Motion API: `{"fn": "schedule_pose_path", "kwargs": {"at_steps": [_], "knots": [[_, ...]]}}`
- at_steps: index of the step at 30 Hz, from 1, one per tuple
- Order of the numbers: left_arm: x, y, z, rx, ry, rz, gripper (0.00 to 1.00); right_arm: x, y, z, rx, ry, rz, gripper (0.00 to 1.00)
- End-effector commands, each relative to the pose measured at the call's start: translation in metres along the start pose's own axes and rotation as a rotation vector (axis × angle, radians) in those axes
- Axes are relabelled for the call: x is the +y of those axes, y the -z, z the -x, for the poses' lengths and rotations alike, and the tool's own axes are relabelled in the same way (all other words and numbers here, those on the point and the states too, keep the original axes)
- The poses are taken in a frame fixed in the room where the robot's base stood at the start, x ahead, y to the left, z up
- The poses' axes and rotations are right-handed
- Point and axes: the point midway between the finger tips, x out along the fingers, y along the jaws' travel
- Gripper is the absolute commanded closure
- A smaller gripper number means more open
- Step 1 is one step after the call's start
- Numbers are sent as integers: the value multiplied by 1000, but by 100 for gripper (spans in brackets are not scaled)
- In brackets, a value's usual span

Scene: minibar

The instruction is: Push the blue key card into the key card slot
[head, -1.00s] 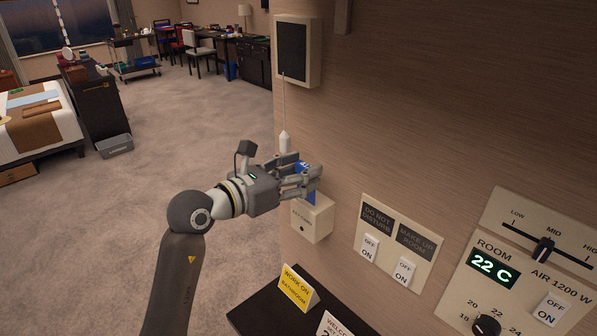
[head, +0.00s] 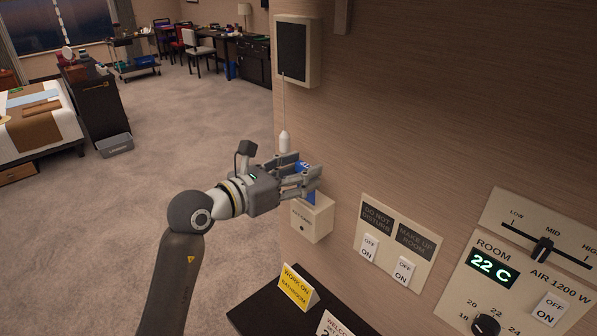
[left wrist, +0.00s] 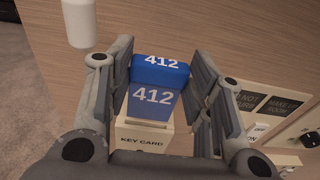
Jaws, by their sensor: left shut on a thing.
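The blue key card (head: 311,197) is upright between the fingers of my left gripper (head: 300,180), just over the cream key card box (head: 311,222) on the wall. In the left wrist view the card (left wrist: 153,101) shows the number 412 on its thick top and on its face. My left gripper is shut on the card, with a finger on each side. The card's lower end meets the top of the box (left wrist: 142,139), labelled KEY CARD. The slot is hidden, so I cannot tell how deep the card sits. My right gripper is not in view.
A white pull handle (head: 285,142) hangs on a cord just above my gripper. Wall switches (head: 370,247) are right of the box. A dark shelf with a yellow sign (head: 296,288) is below. Open carpet (head: 180,130) lies to the left.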

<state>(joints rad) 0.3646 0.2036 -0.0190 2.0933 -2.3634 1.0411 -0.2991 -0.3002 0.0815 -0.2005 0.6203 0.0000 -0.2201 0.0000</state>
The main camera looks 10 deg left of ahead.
Motion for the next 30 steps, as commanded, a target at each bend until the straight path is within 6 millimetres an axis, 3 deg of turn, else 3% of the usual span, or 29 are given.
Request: {"fn": "schedule_pose_path", "kwargs": {"at_steps": [30], "knots": [[0, 18, -2, 2, 0, 0, 66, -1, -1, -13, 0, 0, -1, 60]]}}
